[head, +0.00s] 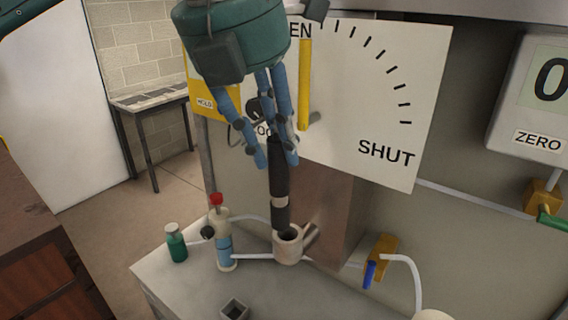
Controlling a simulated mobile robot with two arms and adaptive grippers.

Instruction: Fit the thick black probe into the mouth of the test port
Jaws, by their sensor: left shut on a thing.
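My left gripper (277,160) comes down from the top of the head view, its blue fingers shut around the upper part of the thick black probe (280,186). The probe hangs nearly upright, with a pale band low on its shaft. Its lower end is at the mouth of the test port (288,250), a pale round cup with a side stub, on the bench. The tip overlaps the left and back of the dark opening. I cannot tell whether it is just above the rim or slightly inside. My right gripper is not in view.
A small square holder (234,309) is in front. A blue-handled valve (377,262) is at right. The white dial board (370,100) rises close behind the gripper.

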